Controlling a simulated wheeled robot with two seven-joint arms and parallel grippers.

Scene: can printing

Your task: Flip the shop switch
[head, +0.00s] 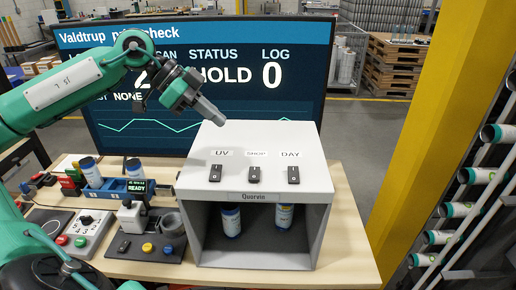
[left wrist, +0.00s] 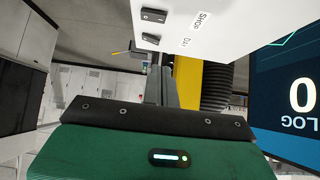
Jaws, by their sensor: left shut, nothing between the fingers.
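The shop switch (head: 254,174) is a small dark rocker in the middle of three on the sloped top of a light grey box (head: 325,215), below a label that seems to read SHOP. The UV switch (head: 215,173) is to its left and the DAY switch (head: 293,174) to its right. My left gripper (head: 217,118) is shut and empty, above the back left of the box top, apart from the switches. The left wrist view shows the shop switch (left wrist: 153,15), the DAY switch (left wrist: 151,39) and the gripper fingers (left wrist: 163,78). My right gripper is out of view.
A large monitor (head: 310,95) stands behind the box. Two cans (head: 231,220) stand inside the box. A grey dial panel (head: 88,232) and a small device with a cup (head: 150,240) are to the left. A yellow post (head: 430,130) rises at right.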

